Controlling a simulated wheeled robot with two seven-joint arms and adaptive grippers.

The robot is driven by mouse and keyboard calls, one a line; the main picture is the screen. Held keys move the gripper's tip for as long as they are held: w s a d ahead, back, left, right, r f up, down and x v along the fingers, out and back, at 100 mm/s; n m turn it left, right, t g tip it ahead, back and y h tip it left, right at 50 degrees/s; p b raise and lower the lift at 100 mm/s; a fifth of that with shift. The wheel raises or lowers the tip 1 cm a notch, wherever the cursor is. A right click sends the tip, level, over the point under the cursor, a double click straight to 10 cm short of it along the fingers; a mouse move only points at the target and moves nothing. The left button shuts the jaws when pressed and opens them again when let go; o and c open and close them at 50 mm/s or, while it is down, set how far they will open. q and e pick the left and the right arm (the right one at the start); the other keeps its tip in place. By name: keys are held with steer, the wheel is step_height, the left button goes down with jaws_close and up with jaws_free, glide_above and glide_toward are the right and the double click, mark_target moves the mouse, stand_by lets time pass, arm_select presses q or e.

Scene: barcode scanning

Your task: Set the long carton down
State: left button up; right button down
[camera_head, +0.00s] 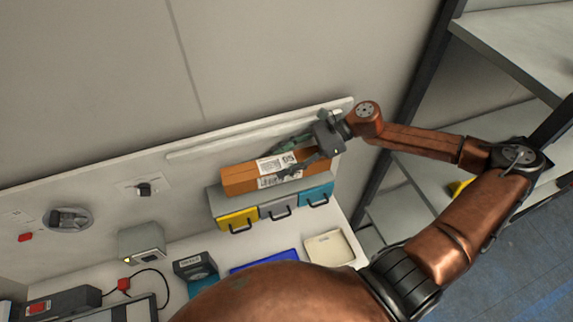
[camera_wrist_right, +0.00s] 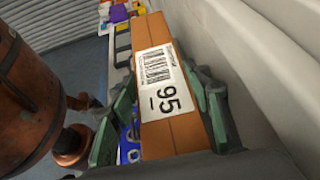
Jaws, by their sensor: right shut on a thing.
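The long carton (camera_head: 238,180) is an orange-brown box with white barcode labels. In the head view it lies lengthwise along the back wall, at the top of the grey drawer unit (camera_head: 214,203). I cannot tell whether it rests on the unit or hangs just above it. My right gripper (camera_head: 298,158) is shut on its right part, one finger on each side. In the right wrist view the carton (camera_wrist_right: 154,34) runs between the green finger pads (camera_wrist_right: 160,115), with a label reading 95 facing the camera. My left gripper is not in view.
The unit has yellow (camera_head: 238,219), grey and blue (camera_head: 317,195) drawers with dark handles. In front lie a cream tray (camera_head: 330,249), a blue tray (camera_head: 265,261) and a dark boxy device (camera_head: 195,265). A grey box (camera_head: 142,242) stands left. Shelves (camera_head: 520,45) stand at right.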

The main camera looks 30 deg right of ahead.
mark_target(284, 166)
steer(key=shift+w+d+f, duration=0.25)
steer(key=shift+w+f, duration=0.1)
steer(key=shift+w, duration=0.25)
steer(key=shift+d+f, duration=0.2)
steer(key=shift+f, duration=0.1)
steer(key=shift+s+f, duration=0.1)
steer(key=shift+f, duration=0.2)
steer(key=shift+s+f+p, duration=0.1)
steer(key=shift+f+p, duration=0.5)
steer(key=shift+f, duration=0.65)
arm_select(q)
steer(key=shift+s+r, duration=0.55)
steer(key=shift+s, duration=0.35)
arm_select(e)
steer(key=c, duration=1.3)
jaws_free()
steer(key=shift+f, duration=0.2)
steer(key=shift+o, duration=0.2)
